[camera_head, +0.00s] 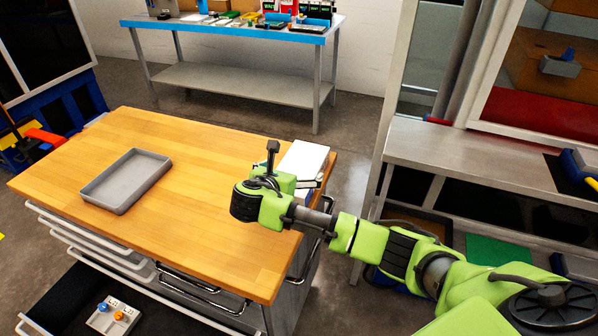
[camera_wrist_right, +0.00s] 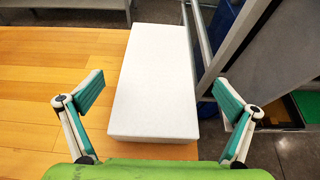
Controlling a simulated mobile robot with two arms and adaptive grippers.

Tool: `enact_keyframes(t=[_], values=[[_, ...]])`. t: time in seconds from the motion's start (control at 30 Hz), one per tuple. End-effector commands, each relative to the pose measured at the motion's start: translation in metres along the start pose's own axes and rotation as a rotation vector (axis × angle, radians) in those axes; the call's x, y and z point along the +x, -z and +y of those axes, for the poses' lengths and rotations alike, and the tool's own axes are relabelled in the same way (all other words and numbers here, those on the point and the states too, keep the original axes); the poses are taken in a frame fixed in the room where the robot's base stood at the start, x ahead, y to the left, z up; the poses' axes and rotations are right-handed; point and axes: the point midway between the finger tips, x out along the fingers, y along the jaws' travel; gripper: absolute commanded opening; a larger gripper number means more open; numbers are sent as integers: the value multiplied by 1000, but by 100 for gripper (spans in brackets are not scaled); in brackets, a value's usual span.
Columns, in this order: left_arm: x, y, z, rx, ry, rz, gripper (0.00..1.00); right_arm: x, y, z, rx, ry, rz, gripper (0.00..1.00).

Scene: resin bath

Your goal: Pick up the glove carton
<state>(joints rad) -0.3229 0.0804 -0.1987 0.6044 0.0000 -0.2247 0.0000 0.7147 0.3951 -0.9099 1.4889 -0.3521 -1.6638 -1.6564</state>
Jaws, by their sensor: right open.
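The glove carton looks to be the white box (camera_head: 303,160) at the right end of the wooden table, partly hidden behind my right arm in the head view. In the right wrist view the white carton (camera_wrist_right: 157,82) lies flat, long side pointing away, with no marking that I can make out. My right gripper (camera_wrist_right: 158,95) is open, one finger on each side of the carton's near end, with a gap on both sides. In the head view my right gripper (camera_head: 312,183) is beside the carton and partly hidden by the wrist. My left gripper is not in view.
A grey tray (camera_head: 126,181) sits on the left of the wooden table (camera_head: 215,215). An open drawer (camera_head: 75,318) below holds a small part with blue and orange knobs. A metal bench (camera_head: 480,170) stands right. A blue-topped table (camera_head: 230,28) stands behind.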

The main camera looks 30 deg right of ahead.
Motion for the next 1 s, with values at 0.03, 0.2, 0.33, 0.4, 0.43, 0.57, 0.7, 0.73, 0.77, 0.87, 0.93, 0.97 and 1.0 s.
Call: enact_keyframes(t=[0.03, 0.2, 0.33, 0.4, 0.43, 0.57, 0.7, 0.73, 0.77, 0.87, 0.93, 0.97, 1.0], values=[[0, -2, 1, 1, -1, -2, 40, 8, 0, 0, 0, 2, -1, 100], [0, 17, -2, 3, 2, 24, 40, 20, 0, 0, 1, 0, 0, 100], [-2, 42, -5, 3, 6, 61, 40, 32, 1, 0, 1, 2, 0, 100], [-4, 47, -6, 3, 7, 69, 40, 42, 2, 1, 0, 3, 1, 100], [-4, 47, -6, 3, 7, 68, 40, 47, 3, 2, 0, 2, 1, 100], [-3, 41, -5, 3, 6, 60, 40, 64, 4, 2, 1, 1, 1, 100], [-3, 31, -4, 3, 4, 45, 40, 72, 4, 2, 2, -1, 1, 100], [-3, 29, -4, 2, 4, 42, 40, 72, 4, 3, 2, -2, 1, 100], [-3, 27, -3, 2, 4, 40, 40, 72, 4, 3, 2, -2, 1, 100], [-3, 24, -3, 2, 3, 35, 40, 72, 4, 3, 2, -2, 1, 100], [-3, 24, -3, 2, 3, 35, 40, 72, 4, 2, 2, -2, 1, 92], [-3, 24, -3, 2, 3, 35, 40, 72, 4, 2, 2, -2, 1, 84], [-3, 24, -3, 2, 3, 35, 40, 72, 4, 2, 1, -2, 1, 74]])
